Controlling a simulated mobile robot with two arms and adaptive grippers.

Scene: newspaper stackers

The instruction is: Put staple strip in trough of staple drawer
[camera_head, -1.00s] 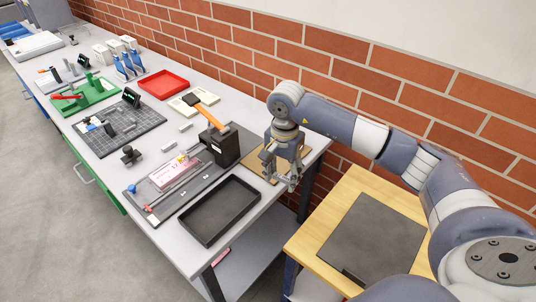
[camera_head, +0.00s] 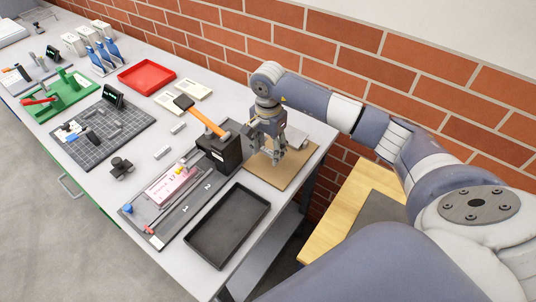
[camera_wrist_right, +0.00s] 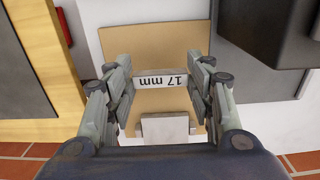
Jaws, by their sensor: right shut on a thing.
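My right gripper (camera_head: 281,155) is over the brown board (camera_head: 293,170) at the right end of the bench. In the right wrist view its fingers (camera_wrist_right: 164,80) are shut on a light strip marked "17 mm" (camera_wrist_right: 163,81), apparently the staple strip. In the head view the fingers hide this strip. A dark board (camera_head: 160,236) at the front carries a pink card (camera_head: 165,187) printed "17" and a long narrow grey piece (camera_head: 187,210) with a red part at its near end. This may be the staple drawer; its trough is too small to make out. My left gripper is not in view.
An empty black tray (camera_head: 229,225) lies at the front edge. A red tray (camera_head: 147,75) is farther back. A brick wall runs behind the bench.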

